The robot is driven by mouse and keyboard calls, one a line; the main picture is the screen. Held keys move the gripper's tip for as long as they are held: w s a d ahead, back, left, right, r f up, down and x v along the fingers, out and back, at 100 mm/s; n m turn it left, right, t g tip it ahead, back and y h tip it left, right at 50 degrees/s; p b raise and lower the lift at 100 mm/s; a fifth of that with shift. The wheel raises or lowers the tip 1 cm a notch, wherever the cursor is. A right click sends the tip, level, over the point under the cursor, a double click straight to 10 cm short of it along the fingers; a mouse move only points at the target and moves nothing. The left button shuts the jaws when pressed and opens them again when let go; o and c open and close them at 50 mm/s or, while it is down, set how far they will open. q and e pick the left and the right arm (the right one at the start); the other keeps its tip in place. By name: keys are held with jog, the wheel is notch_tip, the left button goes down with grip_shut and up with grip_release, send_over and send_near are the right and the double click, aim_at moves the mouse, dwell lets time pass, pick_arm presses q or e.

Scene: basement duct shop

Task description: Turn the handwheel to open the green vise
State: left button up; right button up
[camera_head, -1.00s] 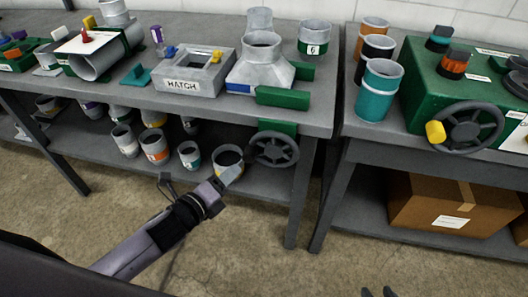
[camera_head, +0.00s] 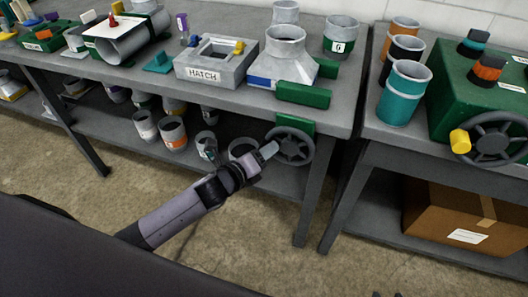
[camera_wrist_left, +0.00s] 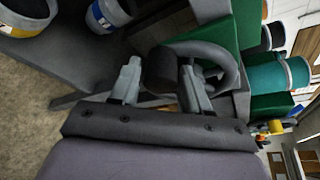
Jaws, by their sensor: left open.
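The green vise has two green jaw blocks, the front one (camera_head: 303,95) at the front edge of the left bench. Its dark grey handwheel (camera_head: 291,146) hangs below the bench edge, under a green plate (camera_head: 294,124). My left gripper (camera_head: 270,149) is at the left part of this wheel. In the left wrist view my left gripper (camera_wrist_left: 161,85) has its fingers apart, with a dark part of the handwheel (camera_wrist_left: 222,62) showing between and beyond them. Contact cannot be told. Only small dark tips, probably of my right gripper (camera_head: 386,294), show at the bottom edge.
A green box (camera_head: 460,100) on the right bench has another handwheel (camera_head: 492,140) with a yellow knob. A grey hatch frame (camera_head: 209,62) and a grey duct fitting (camera_head: 284,58) stand near the vise. Cans fill the lower shelf. A bench leg (camera_head: 312,200) stands right of the wheel.

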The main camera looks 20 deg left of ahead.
pick_arm(q)
jog(key=shift+w, duration=0.15)
grip_shut()
jog(key=shift+f, duration=0.15)
